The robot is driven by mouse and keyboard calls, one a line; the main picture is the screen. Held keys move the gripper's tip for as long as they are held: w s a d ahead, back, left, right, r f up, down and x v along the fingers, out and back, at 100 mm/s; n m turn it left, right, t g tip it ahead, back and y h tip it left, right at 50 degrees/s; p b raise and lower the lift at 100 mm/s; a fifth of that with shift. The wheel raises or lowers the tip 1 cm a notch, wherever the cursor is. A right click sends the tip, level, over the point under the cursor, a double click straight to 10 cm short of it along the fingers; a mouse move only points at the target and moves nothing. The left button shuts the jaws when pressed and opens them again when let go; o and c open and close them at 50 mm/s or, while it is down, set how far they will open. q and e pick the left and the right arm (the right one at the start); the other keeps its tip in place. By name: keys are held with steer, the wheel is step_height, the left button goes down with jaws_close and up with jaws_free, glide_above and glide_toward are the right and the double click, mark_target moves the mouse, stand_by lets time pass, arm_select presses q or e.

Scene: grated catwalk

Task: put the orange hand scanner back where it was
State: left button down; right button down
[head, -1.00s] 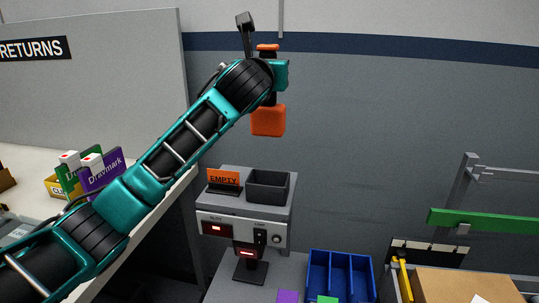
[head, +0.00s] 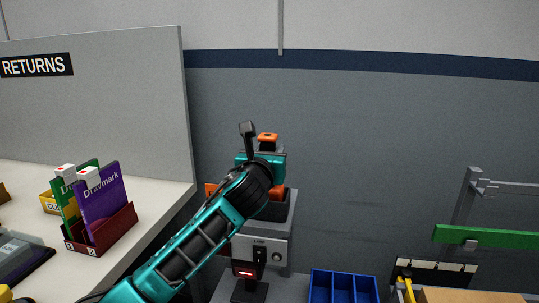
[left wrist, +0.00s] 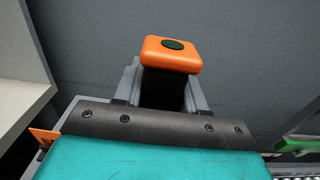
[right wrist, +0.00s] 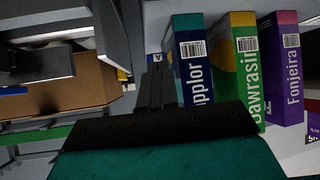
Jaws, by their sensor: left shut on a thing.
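The orange hand scanner (head: 268,137) is upright in my left gripper (head: 265,152), which is shut on its dark middle. Its orange top with a dark round button shows in the left wrist view (left wrist: 170,53). Its lower orange end is down at the dark open holder (head: 291,205) on the grey machine; my arm partly hides it, so I cannot tell whether it touches the holder's floor. The orange EMPTY sign (head: 210,190) beside the holder is mostly hidden by my arm. My right gripper (right wrist: 156,75) shows only in the right wrist view, fingers together and empty.
The grey machine (head: 262,249) stands below the holder. A white counter (head: 150,205) with a red rack (head: 105,233) of boxes is at left. Blue bins (head: 342,287) and a green bar (head: 485,235) are at right. Upright boxes (right wrist: 240,65) face my right gripper.

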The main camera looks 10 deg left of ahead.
steer(key=shift+w+a+r, duration=0.1)
steer(key=shift+w+r, duration=0.05)
steer(key=shift+r, duration=0.2)
arm_select(q)
steer(key=c, duration=0.6)
jaws_free()
steer(key=shift+c, duration=0.2)
arm_select(e)
steer(key=shift+d+f, duration=0.15)
steer(key=shift+d, duration=0.05)
